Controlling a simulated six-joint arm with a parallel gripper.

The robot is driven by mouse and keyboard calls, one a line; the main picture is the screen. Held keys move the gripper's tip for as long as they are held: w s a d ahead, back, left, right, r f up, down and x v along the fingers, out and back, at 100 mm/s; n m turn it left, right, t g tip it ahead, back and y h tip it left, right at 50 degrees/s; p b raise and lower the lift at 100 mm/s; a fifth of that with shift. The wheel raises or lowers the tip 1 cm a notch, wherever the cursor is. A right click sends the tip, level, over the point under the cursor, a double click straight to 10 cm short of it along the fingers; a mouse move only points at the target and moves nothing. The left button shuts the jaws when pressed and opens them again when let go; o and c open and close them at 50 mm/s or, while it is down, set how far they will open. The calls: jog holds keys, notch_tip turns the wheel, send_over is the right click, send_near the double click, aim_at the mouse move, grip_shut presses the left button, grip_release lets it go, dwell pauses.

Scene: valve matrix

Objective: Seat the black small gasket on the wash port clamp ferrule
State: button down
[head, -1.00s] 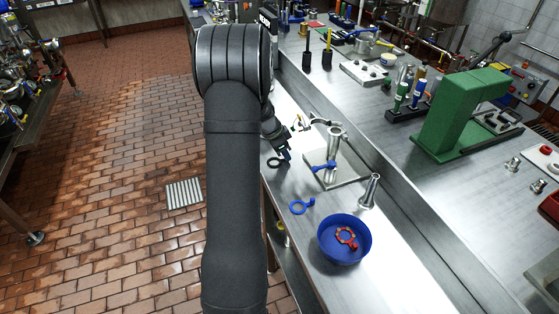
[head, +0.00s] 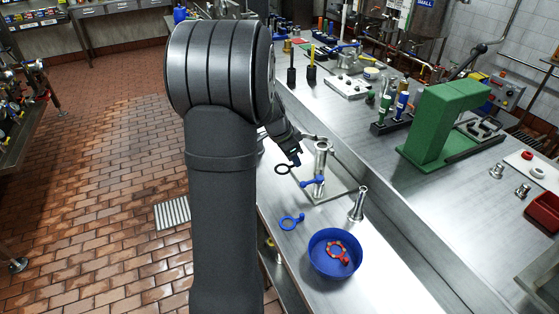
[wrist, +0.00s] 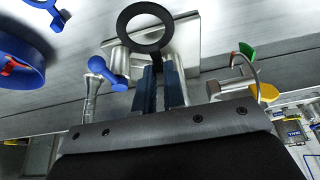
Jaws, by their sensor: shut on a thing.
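The black small gasket (head: 278,172) is a flat ring with a tab. My gripper (head: 294,160) is shut on its tab and holds it out in front of the fingertips. In the wrist view the black ring (wrist: 123,36) shows beyond my gripper (wrist: 158,82). An upright steel fitting (head: 321,158) on a metal plate stands just right of the ring in the head view, with a blue ball-ended part (head: 312,182) on its side. A slimmer steel fitting (head: 358,204) stands nearer the bowl. I cannot tell which is the wash port. The ring looks apart from both.
A blue ring with a tab (head: 290,222) lies on the bench. A blue bowl (head: 314,256) holds a red ring (head: 336,247). Green and yellow tabs (wrist: 263,92) show right of my gripper in the wrist view. A green stand (head: 430,125) is farther right.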

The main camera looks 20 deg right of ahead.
jog(key=w+d+r, duration=0.1)
jog(key=d+r, duration=1)
jog(key=d, duration=0.3)
jog(key=shift+d, duration=0.1)
notch_tip(320, 180, down, 7)
jog(key=shift+r, duration=0.15)
dwell(0.8)
dwell(0.6)
jog(key=c, duration=1.4)
grip_release()
jog(key=shift+c, duration=0.2)
